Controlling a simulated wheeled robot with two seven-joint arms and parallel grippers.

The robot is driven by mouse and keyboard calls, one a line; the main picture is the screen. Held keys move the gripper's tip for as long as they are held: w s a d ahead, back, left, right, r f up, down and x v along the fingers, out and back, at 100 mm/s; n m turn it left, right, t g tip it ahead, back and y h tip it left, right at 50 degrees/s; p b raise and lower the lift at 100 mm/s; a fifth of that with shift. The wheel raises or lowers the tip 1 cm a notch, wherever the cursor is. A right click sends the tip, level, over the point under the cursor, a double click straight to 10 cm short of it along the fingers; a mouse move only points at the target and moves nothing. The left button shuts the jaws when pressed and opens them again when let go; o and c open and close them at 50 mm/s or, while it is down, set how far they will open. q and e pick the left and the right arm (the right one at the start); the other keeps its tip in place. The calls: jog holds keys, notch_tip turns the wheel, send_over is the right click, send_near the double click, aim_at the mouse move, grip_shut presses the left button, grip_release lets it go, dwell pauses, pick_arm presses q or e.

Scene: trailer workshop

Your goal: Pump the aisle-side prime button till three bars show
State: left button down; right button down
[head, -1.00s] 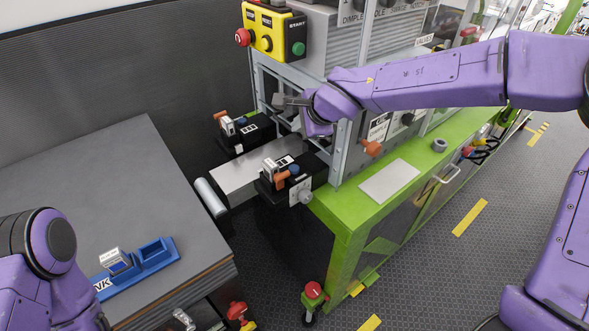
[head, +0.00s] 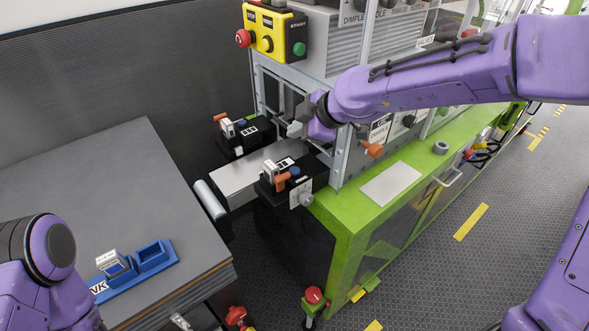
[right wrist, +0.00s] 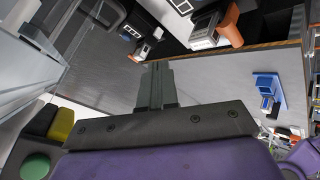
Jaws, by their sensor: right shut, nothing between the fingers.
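The aisle-side black pump block (head: 265,188) stands at the near end of the grey plate, with a blue button (head: 294,171), an orange-handled lever (head: 283,178) and a small display (head: 286,161). The display's bars are too small to count surely. A similar block (head: 240,137) with its own blue button (head: 242,121) stands at the wall side. My right gripper (head: 295,130) is shut and empty, above and behind the aisle-side block, apart from the button. Its closed fingers (right wrist: 155,85) show in the right wrist view. My left gripper is out of view.
The metal frame post (head: 342,155) of the green machine bench (head: 350,215) stands close by my right gripper. A yellow control box (head: 268,35) hangs above. A grey table (head: 110,185) with a blue holder (head: 150,257) is at left.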

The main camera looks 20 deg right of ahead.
jog(key=b, duration=0.7)
send_over(297, 172)
notch_tip(297, 172, down, 8)
jog(key=shift+f, duration=0.15)
jog(key=shift+f+b, duration=0.25)
jog(key=shift+b, duration=0.15)
dwell(1.2)
jog(key=shift+f+b, duration=0.3)
jog(key=shift+f, duration=0.1)
jog(key=shift+f+b, duration=0.35)
jog(key=shift+f, duration=0.15)
dwell(0.4)
dwell(0.3)
jog(key=shift+r+p, duration=0.85)
jog(key=shift+r, duration=0.05)
